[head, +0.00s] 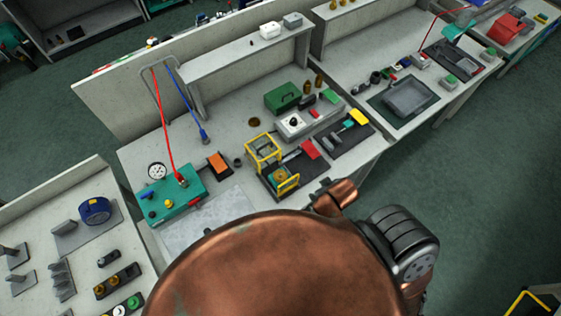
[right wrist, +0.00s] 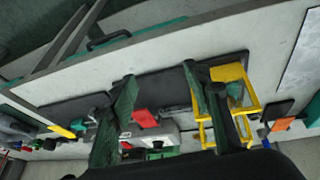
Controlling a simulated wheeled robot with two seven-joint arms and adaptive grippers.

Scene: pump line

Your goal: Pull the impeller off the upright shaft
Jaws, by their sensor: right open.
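A yellow frame (head: 262,150) stands on the bench in the head view, with a second, lower yellow part (head: 286,184) in front of it on a dark tray (head: 268,193). A brass-coloured round piece (head: 279,175) shows there; I cannot tell whether it is the impeller, and no shaft shows clearly. In the right wrist view the yellow frame (right wrist: 240,110) is just right of my right gripper (right wrist: 159,76). Its two dark green fingers are wide apart with nothing held between them. My left gripper is in neither view.
A teal box (head: 180,200) with red and blue hoses stands left of the frame. A grey device (head: 294,124), green case (head: 282,97) and black tray (head: 345,138) of tools lie behind and right. A large copper-coloured shape hides the near bench.

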